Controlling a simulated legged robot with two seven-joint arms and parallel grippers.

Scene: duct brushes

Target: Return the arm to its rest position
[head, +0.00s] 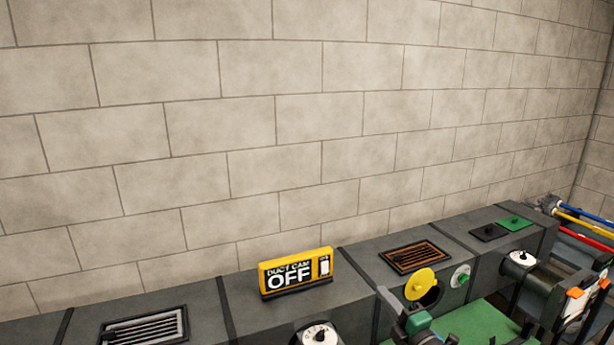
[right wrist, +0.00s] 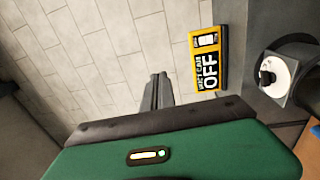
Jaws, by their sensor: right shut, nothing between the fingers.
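My right gripper (head: 387,297) shows at the bottom of the head view, with its green wrist housing just behind the fingers. In the right wrist view its two grey fingers (right wrist: 158,92) are together, shut and empty, touching nothing that I can see. In the head view it is to the right of the yellow "DUCT CAM OFF" sign (head: 296,272), near a round yellow cover (head: 421,283). My left gripper is not in view.
A grey duct runs along the block wall, with a silver-framed grille (head: 145,327), a brown grille (head: 416,257) and a white dial (head: 319,335). A green mat (head: 480,326) lies in front. Blue, yellow and red rods (head: 580,217) are at the far right. The wall above is bare.

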